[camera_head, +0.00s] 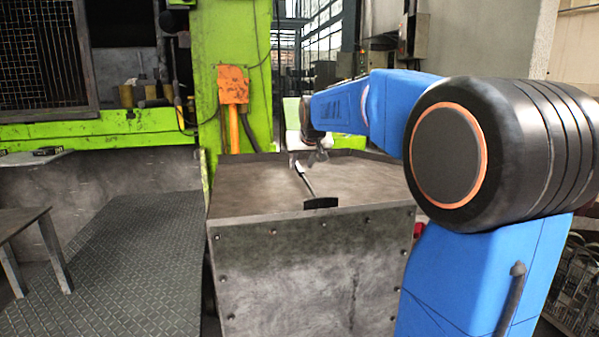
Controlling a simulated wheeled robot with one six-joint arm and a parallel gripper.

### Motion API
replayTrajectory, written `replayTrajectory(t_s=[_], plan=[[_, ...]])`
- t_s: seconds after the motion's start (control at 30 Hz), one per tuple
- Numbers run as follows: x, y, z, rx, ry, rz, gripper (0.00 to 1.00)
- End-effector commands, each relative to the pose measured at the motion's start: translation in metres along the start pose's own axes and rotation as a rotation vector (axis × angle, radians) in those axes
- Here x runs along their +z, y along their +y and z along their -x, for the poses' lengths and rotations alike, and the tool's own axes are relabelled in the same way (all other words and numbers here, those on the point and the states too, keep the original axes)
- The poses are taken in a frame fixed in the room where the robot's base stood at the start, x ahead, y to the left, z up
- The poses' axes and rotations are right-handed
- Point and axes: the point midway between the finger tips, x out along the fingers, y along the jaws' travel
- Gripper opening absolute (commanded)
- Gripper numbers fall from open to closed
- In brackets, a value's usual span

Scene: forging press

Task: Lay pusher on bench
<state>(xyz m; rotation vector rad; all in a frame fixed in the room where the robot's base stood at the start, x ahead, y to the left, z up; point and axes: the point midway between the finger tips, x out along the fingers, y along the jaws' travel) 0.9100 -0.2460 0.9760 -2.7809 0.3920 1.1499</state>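The pusher, a thin pale rod (306,184) with a dark flat head (320,202), is over the top of a large grey metal box-like stand (245,205). Its head is near the stand's front edge, and its rod runs back to my gripper (308,160). My gripper is at the rod's far end, low over the stand top. It is too small to tell whether its fingers are closed on the rod. I cannot tell whether the pusher rests on the surface. A low grey bench (22,220) with legs stands at the left edge, its top bare where visible.
A green press frame (240,80) with an orange box (233,88) stands behind. A ribbed dark floor plate (140,260) lies clear between the bench and the stand. Wire baskets (575,285) are at lower right. A raised rim edges the stand's back.

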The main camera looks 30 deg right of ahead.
Motion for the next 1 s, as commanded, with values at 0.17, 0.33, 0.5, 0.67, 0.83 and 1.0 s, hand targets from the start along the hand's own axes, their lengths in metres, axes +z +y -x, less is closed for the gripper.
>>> replayTrajectory(t_s=[0.17,0.33,0.5,0.67,0.83,1.0], plan=[[-0.001,-0.001,-0.025,0.000,-0.003,0.000,0.38],[-0.002,-0.001,-0.042,0.000,-0.002,0.000,0.38],[-0.002,-0.001,-0.043,0.000,0.000,0.000,0.38],[-0.002,-0.001,-0.043,0.000,-0.001,0.000,0.11],[-0.003,-0.001,-0.042,0.000,0.001,0.000,0.00],[-0.003,-0.001,-0.042,0.000,0.001,0.000,0.00]])
